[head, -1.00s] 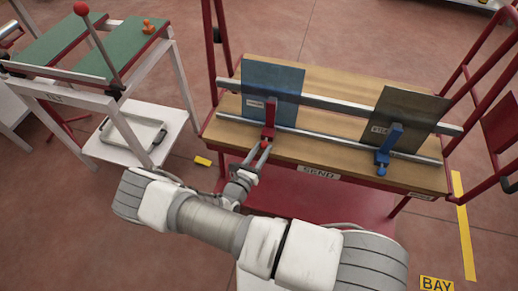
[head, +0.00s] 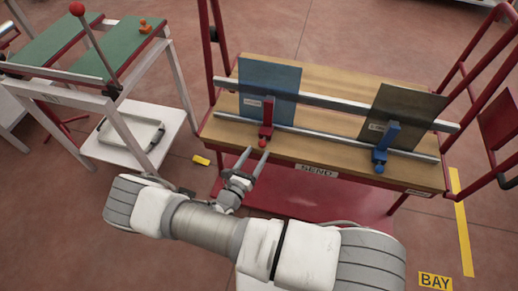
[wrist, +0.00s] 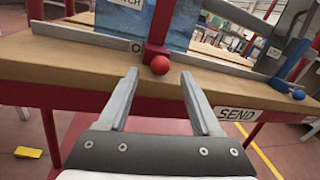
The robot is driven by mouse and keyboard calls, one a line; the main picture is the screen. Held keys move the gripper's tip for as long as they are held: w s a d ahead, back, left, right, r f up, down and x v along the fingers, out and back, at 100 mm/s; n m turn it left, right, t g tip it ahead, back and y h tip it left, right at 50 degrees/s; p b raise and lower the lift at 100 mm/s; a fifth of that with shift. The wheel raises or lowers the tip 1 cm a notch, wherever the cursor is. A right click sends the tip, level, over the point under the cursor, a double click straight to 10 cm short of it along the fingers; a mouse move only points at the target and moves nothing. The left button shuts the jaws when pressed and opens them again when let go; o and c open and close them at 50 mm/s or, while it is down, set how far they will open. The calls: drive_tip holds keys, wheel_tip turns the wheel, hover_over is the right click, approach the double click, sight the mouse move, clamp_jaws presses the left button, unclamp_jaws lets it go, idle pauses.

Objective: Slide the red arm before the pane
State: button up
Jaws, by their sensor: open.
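The red arm (head: 266,118) stands upright on the front rail (head: 300,134) of the cart, in front of the blue pane (head: 268,82). Its red ball knob (head: 262,143) points toward me. The knob also shows in the wrist view (wrist: 160,65), just beyond the fingertips. My gripper (head: 257,152) is open and empty, just short of the knob and apart from it; in the wrist view its fingers (wrist: 158,75) stand to either side below the knob. The pane leans on the rear rail (head: 335,106), its lower middle partly hidden by the red arm.
A blue arm (head: 388,143) stands on the same rail before a dark pane (head: 400,110) at right. A green-topped table (head: 60,48) with a red-knobbed lever (head: 95,50) stands at left.

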drive_tip(key=v, duration=1.4)
drive_tip(key=shift+s+a, duration=0.15)
drive_tip(key=shift+s, duration=0.05)
drive_tip(key=w+d+r+m+g+p, duration=0.1)
drive_tip(key=d+r+m+g, duration=0.2)
drive_tip(key=r+m+g, duration=0.45)
drive_tip(key=w+d+r+m+g+p, duration=0.1)
drive_tip(key=d+r+m+g+p, duration=0.2)
drive_tip(key=r, duration=0.7)
drive_tip(key=d+r+m+g, duration=0.3)
drive_tip(key=r+m+g, duration=0.1)
drive_tip(key=r+m, duration=0.35)
drive_tip(key=s+d+r+m+t+y+p, duration=0.1)
drive_tip(key=s+d+r+m+y, duration=0.2)
drive_tip(key=r, duration=0.5)
drive_tip(key=s+d+r+m+t+y+p, duration=0.2)
drive_tip(key=r+m, duration=0.4)
drive_tip(key=r, duration=0.3)
drive_tip(key=s+d+r+m+t+y+p, duration=0.1)
drive_tip(key=s+d+r+m+y, duration=0.3)
drive_tip(key=r, duration=0.5)
drive_tip(key=shift+m+t, duration=0.35)
drive_tip(key=shift+m, duration=0.15)
drive_tip(key=shift+s+f, duration=0.1)
drive_tip(key=shift+c, duration=0.2)
